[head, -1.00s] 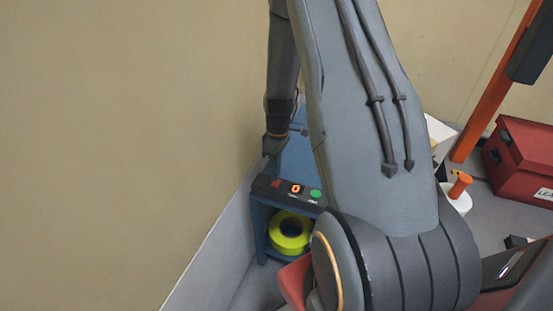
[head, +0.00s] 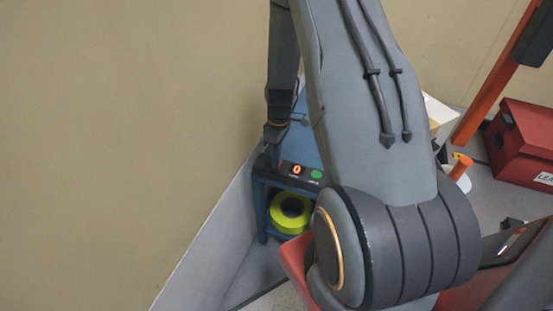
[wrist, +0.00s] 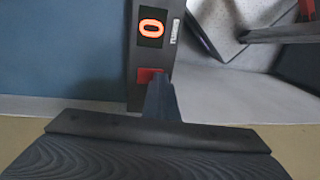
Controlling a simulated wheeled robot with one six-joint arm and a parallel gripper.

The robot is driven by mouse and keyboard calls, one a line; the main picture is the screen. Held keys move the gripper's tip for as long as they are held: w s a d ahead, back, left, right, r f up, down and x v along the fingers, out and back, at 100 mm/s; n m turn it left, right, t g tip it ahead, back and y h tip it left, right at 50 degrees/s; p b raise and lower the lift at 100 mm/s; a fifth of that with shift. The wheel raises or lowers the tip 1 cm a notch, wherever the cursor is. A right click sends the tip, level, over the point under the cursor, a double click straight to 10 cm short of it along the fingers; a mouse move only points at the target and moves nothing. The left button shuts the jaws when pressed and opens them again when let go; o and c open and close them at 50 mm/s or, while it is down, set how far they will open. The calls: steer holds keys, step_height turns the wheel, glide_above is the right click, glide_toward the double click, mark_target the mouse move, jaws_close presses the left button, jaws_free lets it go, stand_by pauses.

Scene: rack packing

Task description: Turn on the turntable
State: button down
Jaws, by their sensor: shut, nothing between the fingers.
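A dark control panel (head: 305,180) sits on the front edge of a blue stand (head: 259,205). Its display (head: 296,170) shows an orange 0, and a green button (head: 316,174) is to the right of it. In the wrist view a red button (wrist: 146,75) lies on the panel below the display (wrist: 151,26). My gripper (head: 273,157) is shut and empty at the panel's left end. In the wrist view its tip (wrist: 160,90) overlaps the red button's lower right; I cannot tell whether they touch. In the head view the gripper hides the red button. I cannot make out the turntable's plate.
A yellow-green roll (head: 291,212) lies inside the stand under the panel. A beige wall (head: 120,120) rises close on the left. A red box (head: 522,145) and an orange post (head: 487,100) stand to the right. My own arm covers much of the stand.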

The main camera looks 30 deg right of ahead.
steer(key=shift+f, duration=0.1)
steer(key=shift+w+d+r, duration=0.2)
steer(key=shift+w+d, duration=0.25)
steer(key=shift+d, duration=0.2)
step_height(320, 180, up, 14)
steer(key=s+a, duration=0.1)
steer(key=shift+a, duration=0.2)
stand_by(0.5)
steer(key=shift+a, duration=0.1)
stand_by(0.3)
